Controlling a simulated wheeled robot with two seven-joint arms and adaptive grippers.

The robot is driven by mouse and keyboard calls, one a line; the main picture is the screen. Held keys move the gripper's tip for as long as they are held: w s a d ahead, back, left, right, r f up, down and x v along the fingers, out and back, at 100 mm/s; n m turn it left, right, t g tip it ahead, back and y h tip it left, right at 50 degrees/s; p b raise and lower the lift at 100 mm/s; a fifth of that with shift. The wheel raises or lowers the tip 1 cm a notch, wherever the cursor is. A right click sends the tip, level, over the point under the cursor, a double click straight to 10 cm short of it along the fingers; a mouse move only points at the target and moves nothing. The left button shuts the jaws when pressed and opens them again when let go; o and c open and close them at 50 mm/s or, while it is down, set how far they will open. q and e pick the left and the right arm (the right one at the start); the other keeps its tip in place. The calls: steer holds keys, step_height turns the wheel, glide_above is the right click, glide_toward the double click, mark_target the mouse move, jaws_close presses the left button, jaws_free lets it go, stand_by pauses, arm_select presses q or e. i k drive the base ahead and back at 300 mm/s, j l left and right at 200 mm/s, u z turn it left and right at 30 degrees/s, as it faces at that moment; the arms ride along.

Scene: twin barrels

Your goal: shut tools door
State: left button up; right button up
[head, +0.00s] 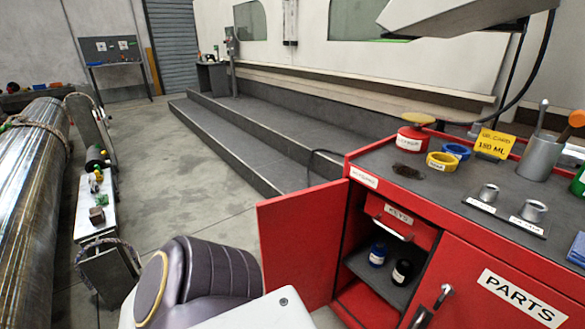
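A red cabinet door (298,242) stands swung open at the left side of the red cabinet (448,212). Its face bears no readable label in this view, so I take it as the tools door. The open compartment shows a red drawer marked KEYS (400,222) with a silver handle. Below it is a grey shelf (372,272) with a blue jar (378,254) and a black jar (402,272). The door marked PARTS (510,290) to the right is shut. Neither of my grippers shows in the head view.
The cabinet top holds a red can (413,139), yellow tape (442,162), blue tape (457,151), a tool cup (540,156) and a yellow card sign (493,143). Grey steps (270,135) lie behind. A metal cylinder (35,190) and white bench (96,208) stand left. Floor between is clear.

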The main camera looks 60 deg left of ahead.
mark_target(300, 233)
steer(key=j+u, duration=0.9)
steer(key=j, duration=0.35)
steer(key=j+z, duration=0.3)
steer(key=j, duration=0.3)
steer(key=k+j+z, duration=0.1)
steer(key=j+z, duration=0.25)
steer(key=j, duration=0.2)
steer(key=j+z, duration=0.45)
steer(key=j, duration=0.3)
steer(key=j+z, duration=0.45)
steer(key=j, duration=0.3)
